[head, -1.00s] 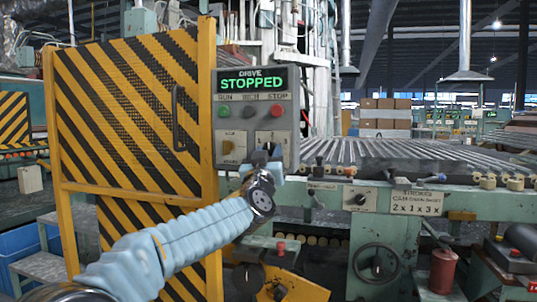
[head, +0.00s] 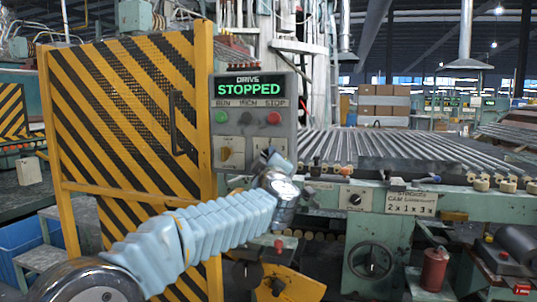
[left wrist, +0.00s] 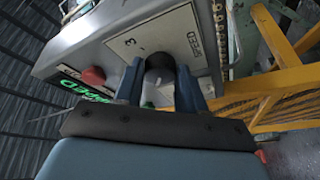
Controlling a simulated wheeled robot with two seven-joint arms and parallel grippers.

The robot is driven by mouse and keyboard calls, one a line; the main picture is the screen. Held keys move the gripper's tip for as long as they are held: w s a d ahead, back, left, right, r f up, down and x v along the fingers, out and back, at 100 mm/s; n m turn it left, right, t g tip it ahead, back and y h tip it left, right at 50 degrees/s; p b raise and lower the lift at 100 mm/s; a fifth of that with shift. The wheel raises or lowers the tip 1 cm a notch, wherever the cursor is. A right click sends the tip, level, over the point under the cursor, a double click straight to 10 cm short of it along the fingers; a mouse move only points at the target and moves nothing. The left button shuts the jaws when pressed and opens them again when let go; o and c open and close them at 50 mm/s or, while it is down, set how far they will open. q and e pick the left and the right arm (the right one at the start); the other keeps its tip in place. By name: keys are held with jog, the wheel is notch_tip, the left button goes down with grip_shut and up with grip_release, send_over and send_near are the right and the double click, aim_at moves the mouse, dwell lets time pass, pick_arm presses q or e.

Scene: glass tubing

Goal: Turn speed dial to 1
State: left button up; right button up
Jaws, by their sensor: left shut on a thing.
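The speed dial (left wrist: 160,64) is a dark round knob on the drive panel (head: 252,90), under a label reading SPEED in the left wrist view. A "3" is printed beside it; a "1" cannot be read, and the knob's pointer is hidden. My left gripper (left wrist: 159,82) is shut on the dial, one blue finger on each side. In the head view my left gripper (head: 270,160) covers the dial at the panel's lower right. The panel's display (head: 249,88) reads STOPPED. My right gripper is out of view.
A green button (head: 221,117), a dark button (head: 246,118) and a red button (head: 273,117) sit above the dials. A yellow selector (head: 229,153) is left of the speed dial. A yellow-black striped guard (head: 130,110) stands close left; a roller conveyor (head: 400,150) extends right.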

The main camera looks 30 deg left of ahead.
pick_arm(q)
jog(key=shift+r+n+g+p, duration=0.1)
jog(key=shift+n+g+p, duration=0.4)
jog(key=shift+n, duration=0.4)
jog(key=o, duration=1.1)
jog(key=shift+c, duration=0.2)
jog(key=b+v, duration=0.2)
jog(key=v, duration=1.2)
jog(key=shift+w, duration=0.1)
